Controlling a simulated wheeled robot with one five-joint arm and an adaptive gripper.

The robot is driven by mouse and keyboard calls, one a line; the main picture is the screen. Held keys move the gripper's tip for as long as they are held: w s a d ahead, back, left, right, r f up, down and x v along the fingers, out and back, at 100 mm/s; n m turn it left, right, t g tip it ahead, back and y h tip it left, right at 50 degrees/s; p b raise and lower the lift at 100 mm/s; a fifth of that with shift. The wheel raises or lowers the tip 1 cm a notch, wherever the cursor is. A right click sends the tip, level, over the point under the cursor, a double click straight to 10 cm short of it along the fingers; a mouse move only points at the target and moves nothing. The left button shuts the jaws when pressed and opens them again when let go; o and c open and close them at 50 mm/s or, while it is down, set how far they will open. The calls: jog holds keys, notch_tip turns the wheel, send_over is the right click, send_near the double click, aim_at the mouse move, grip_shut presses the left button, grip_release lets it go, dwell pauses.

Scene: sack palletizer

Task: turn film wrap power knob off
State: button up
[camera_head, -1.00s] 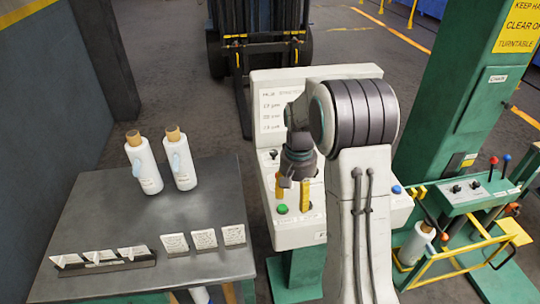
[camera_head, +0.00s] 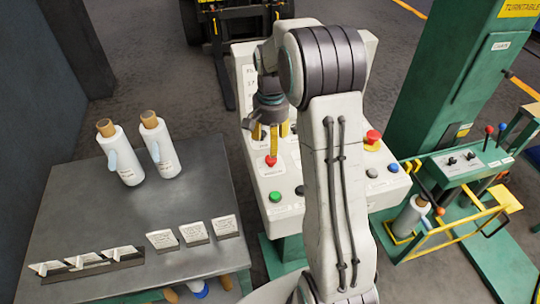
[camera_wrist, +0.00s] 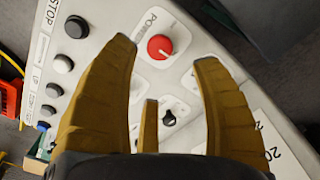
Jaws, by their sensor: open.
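A red knob labelled POWER (camera_wrist: 160,47) sits on the sloped white control panel, just beyond my fingertips in the wrist view. It also shows in the head view as a red knob (camera_head: 271,161) on the panel (camera_head: 262,186), below my fingers. My gripper (camera_head: 270,138) points down over the panel, open and empty. In the wrist view its yellow fingers (camera_wrist: 164,60) are spread, with the red knob between the two outer tips and apart from them. A small black knob (camera_wrist: 168,118) shows between the fingers. My arm covers part of the panel.
A green button (camera_head: 275,197) and a red emergency stop (camera_head: 373,137) are on the panel. A grey table (camera_head: 190,190) with two white rolls stands left. A green column (camera_head: 455,95) and lever box (camera_head: 467,160) stand right. A forklift (camera_head: 222,20) is behind.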

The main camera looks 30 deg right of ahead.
aim_at(271, 158)
jog(key=shift+m, duration=0.6)
jog(key=shift+f, duration=0.35)
jog(key=shift+f+p, duration=0.55)
jog(key=shift+f, duration=2.85)
jog(key=shift+c, duration=0.3)
grip_shut()
